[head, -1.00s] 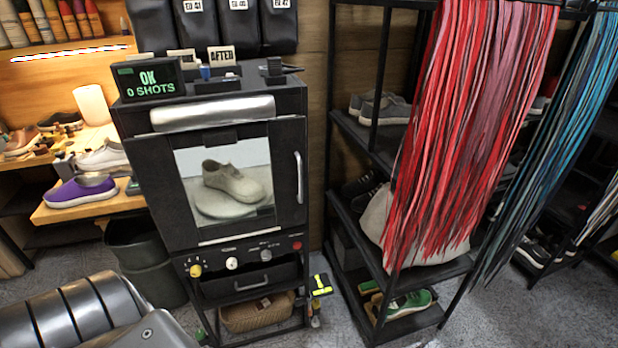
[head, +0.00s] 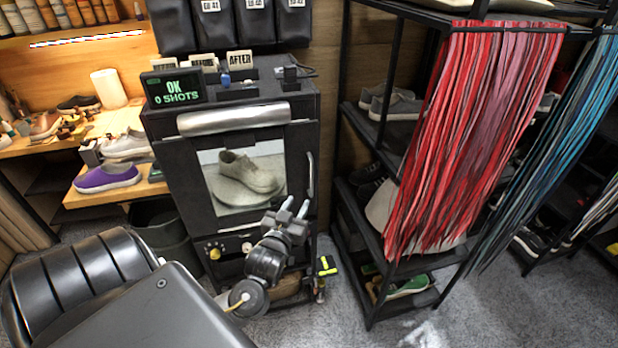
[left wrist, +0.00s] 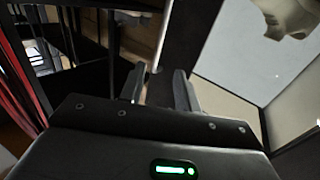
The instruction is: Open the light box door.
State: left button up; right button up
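The light box (head: 240,110) is a black cabinet with a window in its front door (head: 205,185). The door looks shut, and a pale shoe (head: 250,173) shows behind the window. The upright silver door handle (head: 310,174) is on the door's right side. My left gripper (head: 295,207) is in front of the door, just below and left of the handle in the picture. In the left wrist view its two fingers (left wrist: 161,88) stand apart, open, close to the door's edge. Whether the handle is between them I cannot tell. My right gripper is not in view.
A black shelf rack (head: 372,150) with shoes and hanging red laces (head: 465,140) stands to the right of the box. A workbench (head: 110,192) with a purple shoe (head: 106,177) is on the left. A dark bin (head: 160,225) stands beside the box. Grey floor is clear at lower right.

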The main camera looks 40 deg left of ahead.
aim_at(311, 178)
pick_arm(q)
jog(key=p+x, duration=0.2)
jog(key=x, duration=0.7)
jog(key=shift+w+r, duration=0.1)
jog(key=shift+w, duration=0.3)
jog(key=shift+w+a, duration=0.3)
jog(key=shift+w, duration=0.25)
grip_shut()
